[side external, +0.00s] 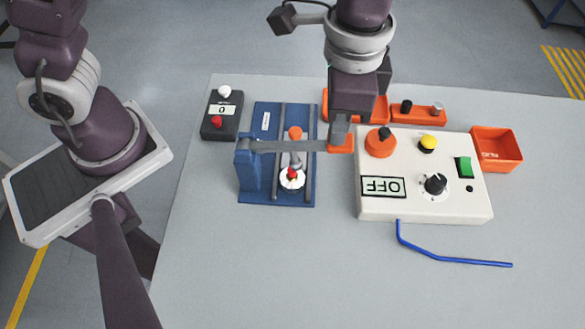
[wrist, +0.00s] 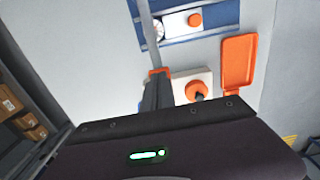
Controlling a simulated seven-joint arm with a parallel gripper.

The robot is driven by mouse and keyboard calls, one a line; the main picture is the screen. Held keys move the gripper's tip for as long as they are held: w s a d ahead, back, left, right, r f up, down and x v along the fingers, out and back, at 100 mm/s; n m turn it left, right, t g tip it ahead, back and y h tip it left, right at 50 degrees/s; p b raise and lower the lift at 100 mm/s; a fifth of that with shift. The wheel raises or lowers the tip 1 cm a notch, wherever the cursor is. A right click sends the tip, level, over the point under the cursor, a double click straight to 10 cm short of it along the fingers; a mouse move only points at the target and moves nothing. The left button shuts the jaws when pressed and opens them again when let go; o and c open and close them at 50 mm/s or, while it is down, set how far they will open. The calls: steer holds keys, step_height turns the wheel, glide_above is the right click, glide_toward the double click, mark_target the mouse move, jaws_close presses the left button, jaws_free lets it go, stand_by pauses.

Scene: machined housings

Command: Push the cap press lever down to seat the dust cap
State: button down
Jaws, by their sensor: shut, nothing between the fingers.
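The cap press has a blue base (side external: 252,188) and a blue post at its left. Its grey lever (side external: 285,146) reaches right from the post, looking about level, and ends in an orange grip (side external: 341,149). My gripper (side external: 341,136) is shut and empty, with its fingertips right above the grip; I cannot tell whether they touch it. The red dust cap (side external: 292,171) sits on a round white part under the lever. In the wrist view, my fingers (wrist: 156,92) overlap the near side of the grip (wrist: 158,72), and the lever (wrist: 149,30) runs away from it.
A white control box (side external: 460,205) with an OFF label stands close at the right, its orange knob (side external: 380,147) near my fingers. Behind are a black counter box (side external: 221,118) and orange trays. An orange bin (side external: 497,150) and a blue rod (side external: 460,262) lie right. The front left table is clear.

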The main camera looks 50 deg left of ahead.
steer(key=shift+r, duration=3.3)
steer(key=s+a+r+n+t, duration=0.25)
steer(key=a+r, duration=0.35)
steer(key=a, duration=0.3)
steer(key=s+a+n+t, duration=0.3)
steer(key=s+a+n, duration=0.3)
steer(key=s+a, duration=0.3)
steer(key=shift+s+a+f, duration=0.25)
steer(key=shift+s+a, duration=0.15)
steer(key=shift+a, duration=0.85)
steer(key=c, duration=2.1)
jaws_free()
steer(key=shift+n, duration=0.25)
